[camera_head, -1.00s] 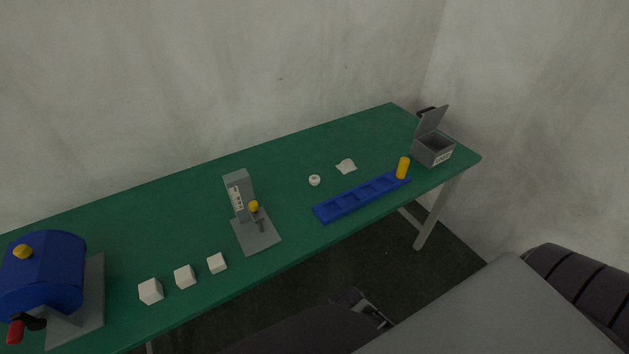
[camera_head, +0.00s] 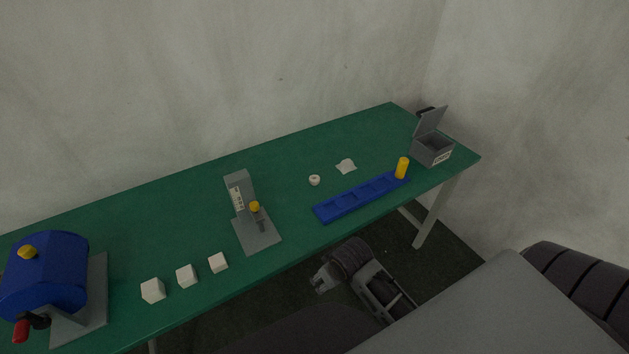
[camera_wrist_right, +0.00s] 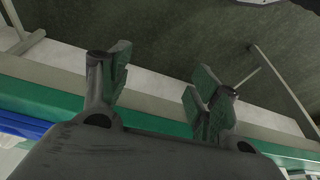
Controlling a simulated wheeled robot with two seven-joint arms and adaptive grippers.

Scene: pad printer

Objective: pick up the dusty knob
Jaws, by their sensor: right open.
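I cannot tell for sure which thing is the dusty knob. Three small pale blocks (camera_head: 187,276) sit in a row on the green table, left of the grey pad printer (camera_head: 256,236). A small white ring-shaped piece (camera_head: 314,180) lies behind the blue slotted tray (camera_head: 331,213). My right gripper (camera_head: 322,279) is low, in front of the table's front edge, away from all of these. In the right wrist view its two fingers (camera_wrist_right: 160,80) are apart with nothing between them. My left gripper is not in view.
A yellow cylinder (camera_head: 402,168) stands at the tray's right end. A grey open-lidded box (camera_head: 432,152) is at the table's right end. A blue machine (camera_head: 45,275) with a red-handled crank stands at the left.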

